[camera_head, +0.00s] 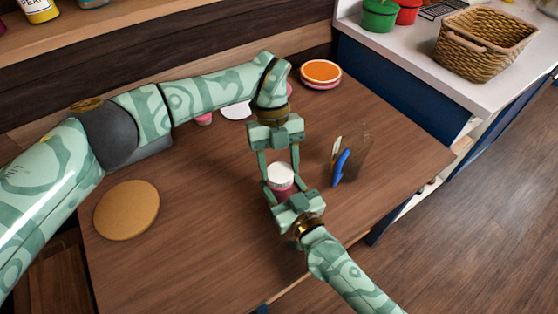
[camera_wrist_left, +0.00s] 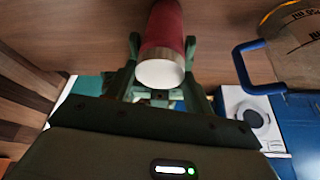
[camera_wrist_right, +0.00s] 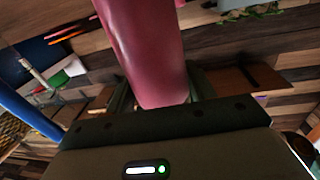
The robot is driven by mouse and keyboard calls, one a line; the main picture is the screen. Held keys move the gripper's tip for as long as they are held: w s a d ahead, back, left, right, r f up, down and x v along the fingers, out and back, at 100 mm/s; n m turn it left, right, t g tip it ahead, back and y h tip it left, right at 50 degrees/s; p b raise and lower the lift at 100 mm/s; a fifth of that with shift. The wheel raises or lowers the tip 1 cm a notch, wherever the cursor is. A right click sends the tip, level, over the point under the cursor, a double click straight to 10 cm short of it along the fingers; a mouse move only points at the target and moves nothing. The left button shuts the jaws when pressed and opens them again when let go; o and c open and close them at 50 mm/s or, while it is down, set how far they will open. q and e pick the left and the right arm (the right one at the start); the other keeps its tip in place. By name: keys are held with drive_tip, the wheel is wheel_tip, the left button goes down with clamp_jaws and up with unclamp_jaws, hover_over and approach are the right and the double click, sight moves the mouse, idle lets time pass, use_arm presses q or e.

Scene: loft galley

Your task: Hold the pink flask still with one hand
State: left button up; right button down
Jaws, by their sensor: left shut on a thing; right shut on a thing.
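The pink flask (camera_head: 283,193), a dark pink body with a white lid (camera_head: 281,174), is over the middle of the wooden table between my two grippers. My left gripper (camera_head: 280,168) comes from the far side and is shut on the flask near its lid. In the left wrist view the white lid (camera_wrist_left: 160,73) lies between the fingers, with the pink body beyond. My right gripper (camera_head: 287,188) comes from the near side and is shut on the flask's body. The right wrist view shows the smooth pink body (camera_wrist_right: 145,50) close up. I cannot tell whether its base touches the table.
A clear jug (camera_head: 357,150) with a blue handle stands just right of the grippers. A round cork mat (camera_head: 127,210) lies at left, and an orange-topped round item (camera_head: 321,72) at the back. A counter with a wicker basket (camera_head: 487,45) is at right. The front-left table is clear.

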use_arm(q)
drive_tip(key=m, duration=0.1)
drive_tip(key=m+y, duration=0.1)
drive_tip(key=m, duration=0.2)
drive_tip(key=shift+d+y, duration=0.25)
drive_tip(key=shift+y, duration=0.05)
drive_tip(key=m, duration=0.2)
drive_tip(key=m+y, duration=0.1)
drive_tip(key=m, duration=0.1)
drive_tip(key=m+y, duration=0.1)
drive_tip(key=m, duration=0.1)
drive_tip(key=shift+s+d+m+t, duration=0.1)
drive_tip(key=shift+d+m+t, duration=0.2)
drive_tip(key=shift+t, duration=0.1)
drive_tip(key=m, duration=0.2)
drive_tip(key=m+t+y, duration=0.1)
drive_tip(key=m, duration=0.1)
drive_tip(key=shift+s+m+y, duration=0.1)
drive_tip(key=shift+m+y, duration=0.2)
drive_tip(key=shift+m, duration=0.1)
drive_tip(key=m+t, duration=0.1)
drive_tip(key=m, duration=0.3)
drive_tip(key=m+t, duration=0.1)
drive_tip(key=m, duration=0.1)
drive_tip(key=shift+s+t+y, duration=0.25)
drive_tip(key=shift+t+y, duration=0.05)
drive_tip(key=o, duration=0.9)
drive_tip(key=shift+w+f, duration=0.1)
drive_tip(key=shift+r, duration=2.3)
